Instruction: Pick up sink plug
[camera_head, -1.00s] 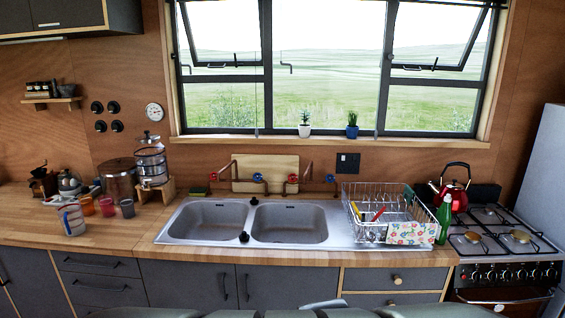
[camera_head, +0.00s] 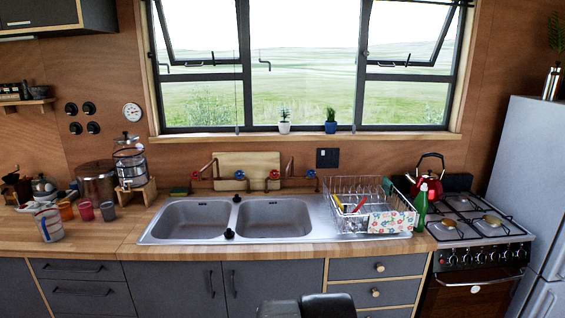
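A small black sink plug (camera_head: 229,234) sits on the front rim of the steel double sink (camera_head: 146,238), near the divider between the two basins. A second small black plug-like piece (camera_head: 236,198) sits at the back rim, also near the divider. Both are small and their detail is hard to tell. Both basins look empty. The fingers of my gripper do not show in this view.
A wire dish rack (camera_head: 345,215) with utensils and a floral cloth (camera_head: 391,222) stands right of the basins. A green bottle (camera_head: 421,207) and stove (camera_head: 475,228) are further right. Cups and a jug (camera_head: 48,225) stand left. Wood in front of the sink is clear.

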